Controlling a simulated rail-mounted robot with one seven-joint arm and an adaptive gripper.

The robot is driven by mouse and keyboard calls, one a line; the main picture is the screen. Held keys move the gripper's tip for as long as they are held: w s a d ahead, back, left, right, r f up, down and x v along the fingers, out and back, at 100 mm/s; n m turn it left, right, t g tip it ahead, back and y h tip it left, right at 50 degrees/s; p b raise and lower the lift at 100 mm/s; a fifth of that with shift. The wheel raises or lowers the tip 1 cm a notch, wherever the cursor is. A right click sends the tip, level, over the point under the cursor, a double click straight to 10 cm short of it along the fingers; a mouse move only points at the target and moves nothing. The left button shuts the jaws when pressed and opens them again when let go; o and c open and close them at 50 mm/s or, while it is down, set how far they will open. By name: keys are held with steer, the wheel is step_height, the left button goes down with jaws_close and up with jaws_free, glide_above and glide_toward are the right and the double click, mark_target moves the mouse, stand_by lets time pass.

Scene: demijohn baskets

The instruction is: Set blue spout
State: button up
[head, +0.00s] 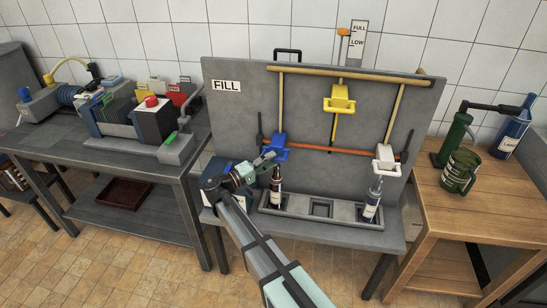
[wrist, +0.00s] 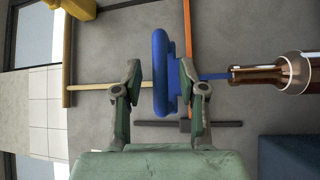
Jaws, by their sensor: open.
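The blue spout (head: 274,146) is mounted on the left of the grey FILL panel, at the left end of the orange bar. My gripper (head: 266,162) is just in front of and below it, partly overlapping it. In the wrist view my open gripper (wrist: 164,82) has one finger on each side of the blue spout (wrist: 161,70), with a visible gap at the left finger. Whether the right finger touches it, I cannot tell. A brown bottle (head: 276,183) stands below the spout, and the wrist view shows its neck (wrist: 258,74) at right.
A yellow spout (head: 339,98) and a white spout (head: 385,158) are on the same panel (head: 235,118). A wooden table (head: 485,195) holds a green mug (head: 459,172) and a blue bottle (head: 513,132).

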steer(key=shift+x, duration=0.9)
jaws_close()
steer(key=shift+r, duration=0.1)
step_height(320, 180, up, 22)
steer(key=p, duration=0.1)
steer(key=shift+r+p, duration=0.2)
steer(key=shift+p, duration=0.15)
steer(key=shift+w, duration=0.1)
jaws_free()
steer(key=shift+r, duration=0.1)
